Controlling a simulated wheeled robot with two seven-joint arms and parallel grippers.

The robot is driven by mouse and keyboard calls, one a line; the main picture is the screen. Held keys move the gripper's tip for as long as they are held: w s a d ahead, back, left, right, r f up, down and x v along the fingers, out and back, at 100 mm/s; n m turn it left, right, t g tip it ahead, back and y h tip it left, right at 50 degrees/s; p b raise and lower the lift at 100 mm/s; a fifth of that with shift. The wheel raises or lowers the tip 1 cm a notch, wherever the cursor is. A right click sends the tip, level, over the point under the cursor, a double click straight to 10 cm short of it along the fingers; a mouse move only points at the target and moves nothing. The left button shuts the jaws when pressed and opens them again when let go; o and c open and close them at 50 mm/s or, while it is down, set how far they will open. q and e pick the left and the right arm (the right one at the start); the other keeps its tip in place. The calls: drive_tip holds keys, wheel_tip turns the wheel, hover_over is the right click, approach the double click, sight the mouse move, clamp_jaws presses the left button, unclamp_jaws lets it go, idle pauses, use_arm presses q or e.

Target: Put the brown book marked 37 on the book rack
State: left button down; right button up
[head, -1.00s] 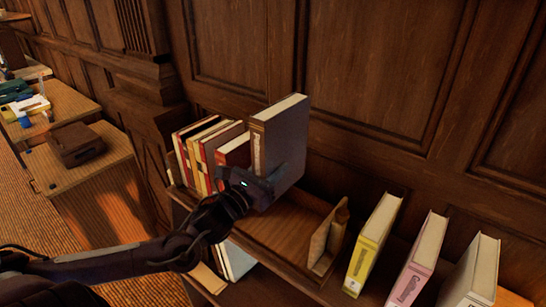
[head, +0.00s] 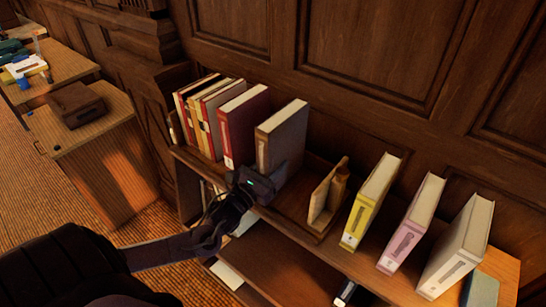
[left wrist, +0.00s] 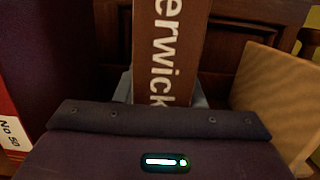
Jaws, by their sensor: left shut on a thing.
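The brown book (head: 281,138) stands upright at the book rack (head: 290,205), just right of a dark red book (head: 243,125). Its top is close to level with that book's top. My left gripper (head: 270,180) is shut on the lower part of its spine side. In the left wrist view the brown spine (left wrist: 172,50) shows white letters "erwick". The number 37 is not readable, and the gripper hides the book's lower end, so I cannot tell whether it touches the rack floor. My right gripper is not in view.
Several red and cream books (head: 207,112) fill the rack's left part. A wooden rack end (head: 326,195) stands to the right, with bare rack floor before it. Yellow (head: 370,205), pink (head: 411,225) and cream (head: 455,250) books stand farther right. A panelled wall rises close behind.

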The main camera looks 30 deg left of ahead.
use_arm(q)
drive_tip(key=shift+r, duration=0.15)
drive_tip(key=c, duration=0.9)
unclamp_jaws()
drive_tip(key=shift+s, duration=0.1)
drive_tip(key=shift+s+f, duration=0.2)
drive_tip(key=shift+s, duration=0.05)
drive_tip(key=s, duration=0.3)
drive_tip(key=s+f+b, duration=0.1)
drive_tip(key=s, duration=0.3)
drive_tip(key=s+a+b, duration=0.1)
drive_tip(key=s, duration=0.3)
drive_tip(key=shift+s+f, duration=0.15)
drive_tip(key=shift+s, duration=0.05)
